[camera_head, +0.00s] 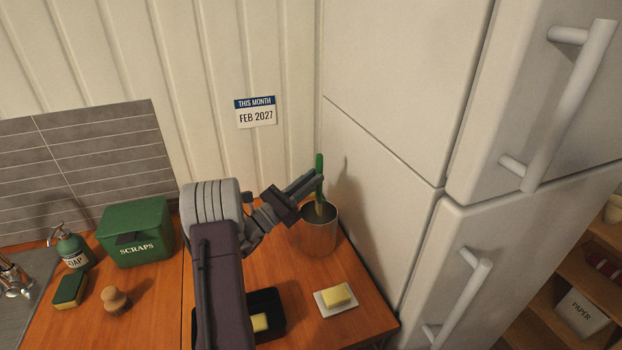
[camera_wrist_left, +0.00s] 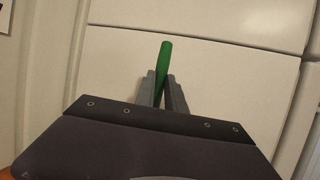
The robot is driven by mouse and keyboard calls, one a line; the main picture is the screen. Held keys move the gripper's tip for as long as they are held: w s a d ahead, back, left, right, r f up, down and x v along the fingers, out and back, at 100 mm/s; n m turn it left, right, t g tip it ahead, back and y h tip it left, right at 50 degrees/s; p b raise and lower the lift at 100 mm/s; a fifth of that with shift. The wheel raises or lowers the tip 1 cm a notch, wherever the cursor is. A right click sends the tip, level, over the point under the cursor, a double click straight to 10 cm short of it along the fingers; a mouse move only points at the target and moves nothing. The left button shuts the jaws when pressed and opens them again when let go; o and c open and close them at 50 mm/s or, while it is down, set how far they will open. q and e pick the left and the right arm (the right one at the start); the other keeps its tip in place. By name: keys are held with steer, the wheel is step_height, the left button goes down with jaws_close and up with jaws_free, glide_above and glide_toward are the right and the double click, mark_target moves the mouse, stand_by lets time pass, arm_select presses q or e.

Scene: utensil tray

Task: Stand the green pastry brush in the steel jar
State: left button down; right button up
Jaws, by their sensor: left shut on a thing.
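The green pastry brush (camera_head: 319,167) is upright at the steel jar (camera_head: 319,237), its handle up and its lower part at the jar's mouth. How deep the lower end sits inside is hard to tell. My left gripper (camera_head: 312,182) is shut on the brush just above the jar's rim. In the left wrist view the green handle (camera_wrist_left: 164,62) stands between the two grey fingers (camera_wrist_left: 163,92), tilted slightly. The jar does not show in that view. My right gripper is not in view.
A white refrigerator (camera_head: 392,180) stands close to the right of the jar. A butter dish (camera_head: 338,303) lies in front of it, and a black tray (camera_head: 270,300) is partly behind my left arm. A green scraps bin (camera_head: 136,232), soap bottle (camera_head: 72,248) and sponge (camera_head: 70,290) stand at left.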

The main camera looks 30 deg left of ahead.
arm_select(q)
steer(key=shift+f+b, duration=2.65)
steer(key=shift+f, duration=1)
steer(key=c, duration=1.3)
jaws_free()
steer(key=b, duration=0.2)
glide_toward(317, 197)
steer(key=shift+s+a+f, duration=0.3)
steer(key=shift+s+f, duration=0.1)
steer(key=shift+r+p, duration=0.1)
steer(key=shift+p, duration=0.25)
